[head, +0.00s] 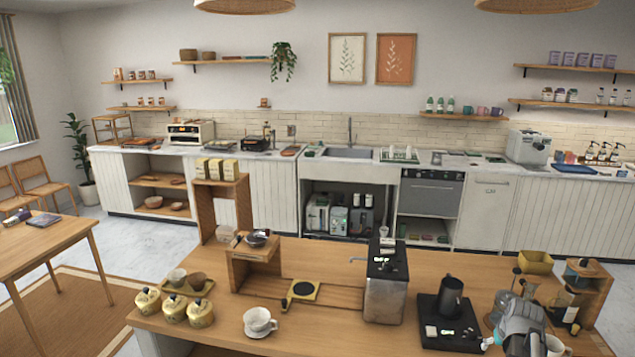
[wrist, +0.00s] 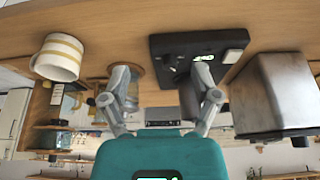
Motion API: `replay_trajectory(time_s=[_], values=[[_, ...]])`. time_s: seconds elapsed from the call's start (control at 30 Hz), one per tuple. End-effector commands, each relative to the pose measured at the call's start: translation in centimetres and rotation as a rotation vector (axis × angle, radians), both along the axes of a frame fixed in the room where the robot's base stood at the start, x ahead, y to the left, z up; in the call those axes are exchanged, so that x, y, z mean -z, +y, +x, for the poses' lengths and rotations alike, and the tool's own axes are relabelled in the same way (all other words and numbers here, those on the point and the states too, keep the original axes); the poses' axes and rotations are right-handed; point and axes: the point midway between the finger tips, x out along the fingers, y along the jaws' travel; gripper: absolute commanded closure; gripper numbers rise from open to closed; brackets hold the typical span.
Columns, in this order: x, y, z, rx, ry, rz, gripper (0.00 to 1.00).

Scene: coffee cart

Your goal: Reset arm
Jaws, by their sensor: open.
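My gripper (head: 489,343) is low at the bottom right in the head view, above the wooden counter (head: 320,325) and close to the black scale base (head: 445,341). In the wrist view, which looks upside down, my gripper (wrist: 160,70) has its two grey fingers spread wide with nothing held between them. The black kettle (head: 451,296) stands on the base, left of my arm in the head view. In the wrist view the base (wrist: 178,42) lies beyond the fingers, and the kettle is partly hidden by the right finger.
A steel box-shaped machine (head: 385,298) stands left of the base. A striped mug (wrist: 58,58) is near my gripper. A wooden rack (head: 592,285) and a yellow bin (head: 536,262) crowd the right. The counter's front middle is clear beside a white cup (head: 259,322).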

Motion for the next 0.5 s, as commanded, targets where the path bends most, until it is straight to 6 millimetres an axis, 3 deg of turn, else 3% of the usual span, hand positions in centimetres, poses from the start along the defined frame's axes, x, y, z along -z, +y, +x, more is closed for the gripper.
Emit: replay_trajectory(time_s=[0.27,0.5], values=[[1.3,4.0,0.4,-0.033,0.031,0.018,0.21],[3.2,9.8,0.6,-0.084,0.083,0.04,0.21]])
